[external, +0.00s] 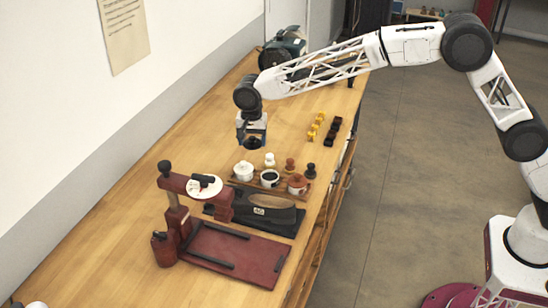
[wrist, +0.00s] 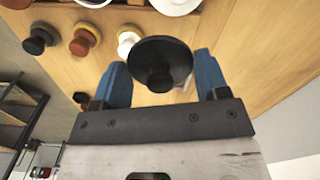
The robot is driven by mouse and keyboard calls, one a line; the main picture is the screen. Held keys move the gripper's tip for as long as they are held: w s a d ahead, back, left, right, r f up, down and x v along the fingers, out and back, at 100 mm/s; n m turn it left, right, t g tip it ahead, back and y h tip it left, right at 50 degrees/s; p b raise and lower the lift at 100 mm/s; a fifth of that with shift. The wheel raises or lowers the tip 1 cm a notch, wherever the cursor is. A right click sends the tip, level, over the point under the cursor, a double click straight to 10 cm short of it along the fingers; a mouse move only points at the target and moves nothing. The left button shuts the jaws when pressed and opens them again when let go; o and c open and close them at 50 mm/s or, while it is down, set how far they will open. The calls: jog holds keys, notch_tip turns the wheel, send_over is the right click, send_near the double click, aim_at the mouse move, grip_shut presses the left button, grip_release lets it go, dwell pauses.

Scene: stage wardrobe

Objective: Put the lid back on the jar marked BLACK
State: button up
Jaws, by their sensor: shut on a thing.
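My gripper (external: 253,143) hangs above the wooden table, behind the row of jars in the external view. In the wrist view my gripper (wrist: 161,78) has its blue fingers either side of a round black lid (wrist: 158,50) with a knob, and is shut on it. The middle jar (external: 269,178) is white, lidless and dark inside; part of its rim shows at the top of the wrist view (wrist: 92,3). No jar's marking is readable, so I cannot confirm which says BLACK. The lid is apart from the jar.
A white-lidded jar (external: 244,171) and a brown-lidded jar (external: 298,184) flank the open one. White (external: 270,160), brown (external: 290,165) and black (external: 311,171) knobbed daubers stand close by. A shoe brush (external: 266,201) and a red stand (external: 176,215) are nearer the camera.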

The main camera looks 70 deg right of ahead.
send_over(270, 178)
jog(key=shift+a+r, duration=0.1)
jog(key=shift+r, duration=0.15)
jog(key=shift+f, duration=0.25)
dwell(0.4)
jog(key=shift+f, duration=2.9)
jog(key=shift+f, duration=0.2)
dwell(1.0)
jog(key=o, duration=1)
jog(key=shift+r, duration=0.1)
